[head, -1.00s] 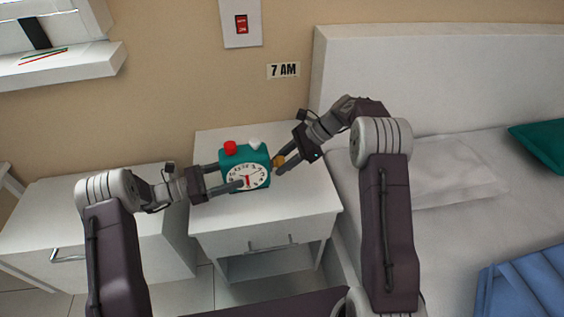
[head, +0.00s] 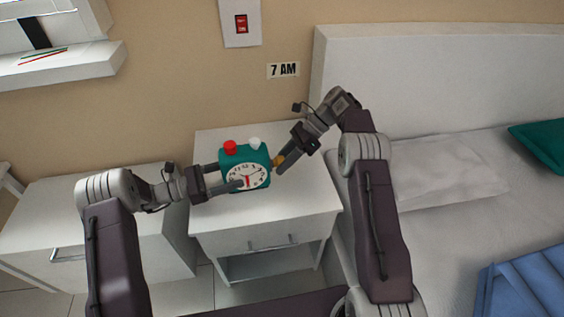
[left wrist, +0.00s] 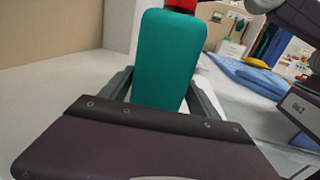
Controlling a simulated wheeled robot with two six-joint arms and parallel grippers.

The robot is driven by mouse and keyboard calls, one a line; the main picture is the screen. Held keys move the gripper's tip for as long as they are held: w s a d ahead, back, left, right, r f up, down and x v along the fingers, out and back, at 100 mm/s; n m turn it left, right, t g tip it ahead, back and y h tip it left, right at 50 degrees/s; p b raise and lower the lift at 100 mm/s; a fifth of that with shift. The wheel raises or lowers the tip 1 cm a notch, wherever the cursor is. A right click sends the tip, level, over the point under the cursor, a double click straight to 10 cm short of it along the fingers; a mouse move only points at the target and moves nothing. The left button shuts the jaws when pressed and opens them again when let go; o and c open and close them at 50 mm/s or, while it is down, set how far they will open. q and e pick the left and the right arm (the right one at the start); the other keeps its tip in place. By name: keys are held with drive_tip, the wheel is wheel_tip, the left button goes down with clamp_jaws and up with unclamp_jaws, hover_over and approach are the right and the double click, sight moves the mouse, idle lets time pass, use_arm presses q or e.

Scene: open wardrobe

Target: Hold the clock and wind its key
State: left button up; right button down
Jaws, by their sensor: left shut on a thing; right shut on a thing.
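The clock (head: 236,160) is a teal box with a white round face, a red button and a white button on top. It stands upright on the white nightstand (head: 215,222). My left gripper (head: 228,177) is shut on the clock from its left side, one finger passing in front of the face. The clock's teal side also fills the middle of the left wrist view (left wrist: 168,60), between the fingers. The key (head: 279,160) is a small orange-yellow piece at the clock's right side. My right gripper (head: 280,163) is shut on the key, which is partly hidden by the fingers.
A bed (head: 440,150) with a pillow stands close to the nightstand's right. A white cabinet (head: 100,205) stands to its left. The wall holds a "7 AM" sign (head: 283,69) and a red switch (head: 241,23). The nightstand's front top is clear.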

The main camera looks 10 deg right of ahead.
drive_tip(key=shift+s+a, duration=0.1)
drive_tip(key=c, duration=0.9)
unclamp_jaws()
drive_tip(key=shift+c, duration=0.2)
